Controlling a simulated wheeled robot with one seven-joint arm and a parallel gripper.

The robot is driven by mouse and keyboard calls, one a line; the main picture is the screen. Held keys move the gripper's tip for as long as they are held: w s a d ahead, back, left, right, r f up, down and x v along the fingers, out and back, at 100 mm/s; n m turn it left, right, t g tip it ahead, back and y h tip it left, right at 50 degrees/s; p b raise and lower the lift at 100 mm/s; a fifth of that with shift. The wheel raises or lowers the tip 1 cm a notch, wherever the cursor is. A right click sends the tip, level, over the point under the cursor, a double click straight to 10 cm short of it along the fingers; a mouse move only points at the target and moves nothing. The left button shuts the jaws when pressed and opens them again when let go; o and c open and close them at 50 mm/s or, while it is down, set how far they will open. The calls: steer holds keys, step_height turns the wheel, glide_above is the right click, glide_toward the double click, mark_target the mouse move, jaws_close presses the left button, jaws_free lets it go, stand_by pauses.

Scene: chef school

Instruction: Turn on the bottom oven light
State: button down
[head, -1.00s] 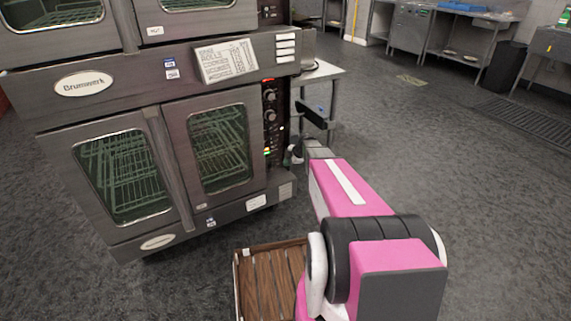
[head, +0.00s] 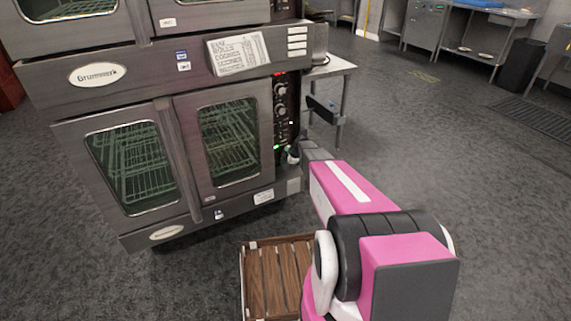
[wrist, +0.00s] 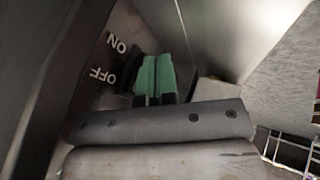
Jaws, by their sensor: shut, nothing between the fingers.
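The bottom oven (head: 230,185) has two glass doors and a dark control panel (head: 282,112) with knobs on its right side. My gripper (head: 293,154) is at the panel's lower part, just right of that light. In the wrist view, my gripper's teal fingertips (wrist: 154,68) are shut together and empty. They are beside a black switch (wrist: 124,82) with white ON and OFF lettering, which they partly hide. I cannot tell whether they touch it, or which way it is set.
The upper oven (head: 85,35) stands above the bottom one. A small metal table (head: 330,70) is behind the panel, to the right. A wooden slatted crate (head: 268,278) is on the floor in front of the oven. Open grey floor (head: 430,150) lies to the right.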

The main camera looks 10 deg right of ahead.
steer(key=shift+w+a+f, duration=0.1)
steer(key=shift+w, duration=0.2)
steer(key=shift+r, duration=0.85)
